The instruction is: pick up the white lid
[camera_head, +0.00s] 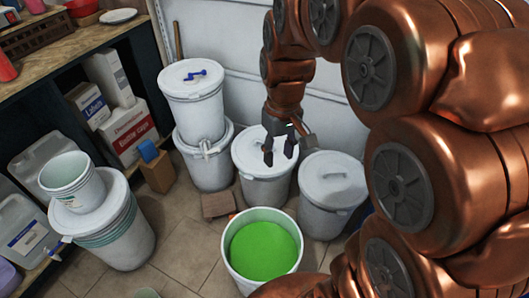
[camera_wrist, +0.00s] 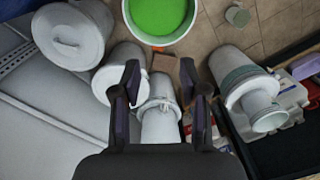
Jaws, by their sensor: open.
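Several white drums have white lids; which lid is the task's is not clear. One white lid (camera_head: 246,153) is on the middle drum, partly behind my gripper in the head view; in the wrist view it lies partly behind the left finger (camera_wrist: 112,72). Another white lid (camera_head: 333,178) with a moulded handle is on the drum to the right; it shows at the upper left of the wrist view (camera_wrist: 68,32). A third lid (camera_head: 180,77) tops the stacked drums and bears a small blue thing. My gripper (camera_head: 280,155) hangs pointing down above the middle drum, open and empty.
An open bucket of green contents (camera_head: 262,250) stands in front of the drums. A brown block (camera_head: 217,204) lies on the floor. Nested buckets (camera_head: 72,178) on a lidded drum and a shelf with boxes (camera_head: 130,135) are on the left. A wall is behind.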

